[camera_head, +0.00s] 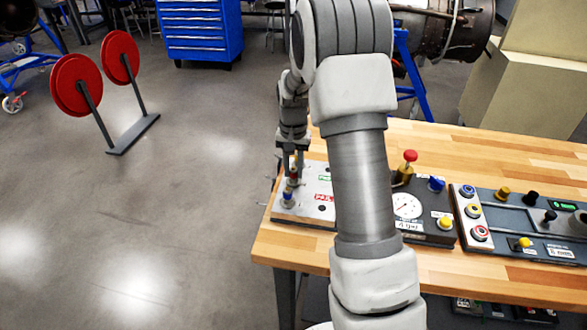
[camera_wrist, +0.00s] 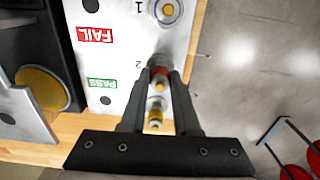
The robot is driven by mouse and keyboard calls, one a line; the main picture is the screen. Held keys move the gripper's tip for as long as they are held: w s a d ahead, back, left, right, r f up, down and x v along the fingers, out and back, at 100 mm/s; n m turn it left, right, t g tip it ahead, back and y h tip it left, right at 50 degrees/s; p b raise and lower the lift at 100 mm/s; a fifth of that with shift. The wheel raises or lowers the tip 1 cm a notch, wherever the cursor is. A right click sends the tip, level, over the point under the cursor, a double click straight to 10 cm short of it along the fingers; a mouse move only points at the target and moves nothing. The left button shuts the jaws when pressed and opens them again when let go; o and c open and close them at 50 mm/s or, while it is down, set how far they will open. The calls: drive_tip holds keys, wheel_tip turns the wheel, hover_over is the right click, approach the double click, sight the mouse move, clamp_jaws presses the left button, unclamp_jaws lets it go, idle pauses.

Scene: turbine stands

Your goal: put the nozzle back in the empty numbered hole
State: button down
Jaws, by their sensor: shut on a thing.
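My gripper (camera_wrist: 160,74) is shut on a nozzle with a red band (camera_wrist: 159,71), beside the printed 2 on the white plate (camera_wrist: 120,15). The same red nozzle (camera_head: 293,175) shows under my gripper in the head view. Whether it is in a hole or above one, I cannot tell; the fingers hide its base. Another nozzle (camera_wrist: 168,10) stands beside the printed 1; it looks blue in the head view (camera_head: 287,197). A pale piece with a yellow end (camera_wrist: 155,115) shows between my fingers; I cannot tell what it belongs to.
The plate lies at the left end of a wooden workbench (camera_head: 300,250). A gauge box (camera_head: 408,207) and a panel with knobs (camera_head: 515,222) stand to the right. My arm hides the bench between. Red discs on a stand (camera_head: 75,85) are on the floor.

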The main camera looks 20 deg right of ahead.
drive_tip(key=shift+s+f, duration=0.15)
drive_tip(key=shift+f, duration=0.35)
drive_tip(key=c, duration=0.6)
unclamp_jaws()
drive_tip(key=shift+f, duration=0.1)
drive_tip(key=shift+o, duration=0.2)
drive_tip(key=shift+o, duration=0.8)
drive_tip(key=shift+r, duration=0.2)
drive_tip(key=shift+r, duration=0.1)
